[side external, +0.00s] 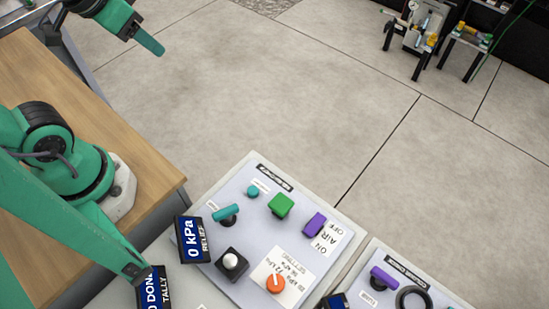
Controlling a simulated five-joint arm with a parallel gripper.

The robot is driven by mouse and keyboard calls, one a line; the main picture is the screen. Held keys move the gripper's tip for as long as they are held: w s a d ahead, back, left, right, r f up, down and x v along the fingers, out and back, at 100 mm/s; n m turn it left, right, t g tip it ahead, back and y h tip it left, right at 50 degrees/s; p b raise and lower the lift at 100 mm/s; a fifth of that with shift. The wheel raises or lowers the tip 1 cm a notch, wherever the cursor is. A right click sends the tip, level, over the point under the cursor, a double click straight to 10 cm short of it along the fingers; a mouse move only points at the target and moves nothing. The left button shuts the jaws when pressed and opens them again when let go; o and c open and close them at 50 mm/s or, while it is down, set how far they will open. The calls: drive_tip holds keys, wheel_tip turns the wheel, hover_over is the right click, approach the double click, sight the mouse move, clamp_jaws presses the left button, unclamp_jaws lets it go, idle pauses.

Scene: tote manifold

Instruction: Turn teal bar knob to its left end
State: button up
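The teal bar knob (229,211) stands on the upper left of the light grey panel. It lies aslant, its right end higher in the picture, on a dark round base. The knob's scale marks are too small to read.
Beside the knob are a small teal knob (253,191), a green square knob (281,204), a purple bar (315,224), a white ball on a black base (231,261), an orange knob (275,285) and the relief display (192,239). Another green arm part (135,30) shows at upper left.

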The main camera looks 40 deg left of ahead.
drive_tip(key=o, duration=0.5)
drive_tip(key=d+f+m, duration=0.1)
drive_tip(key=w+d+f+m+g, duration=0.1)
drive_tip(key=d+m, duration=0.1)
drive_tip(key=w+d+f+m, duration=0.1)
drive_tip(key=d, duration=0.1)
drive_tip(key=shift+f+m+h, duration=0.35)
drive_tip(key=shift+m+h, duration=0.05)
drive_tip(key=m+g, duration=0.4)
drive_tip(key=m, duration=1.3)
hover_over(225, 211)
drive_tip(key=shift+y, duration=0.4)
drive_tip(key=f, duration=1.6)
drive_tip(key=shift+w+a+f, duration=0.15)
drive_tip(key=shift+w, duration=0.15)
drive_tip(key=shift+s+f, duration=0.3)
drive_tip(key=shift+f, duration=0.05)
drive_tip(key=shift+f, duration=0.15)
drive_tip(key=shift+f, duration=3.7)
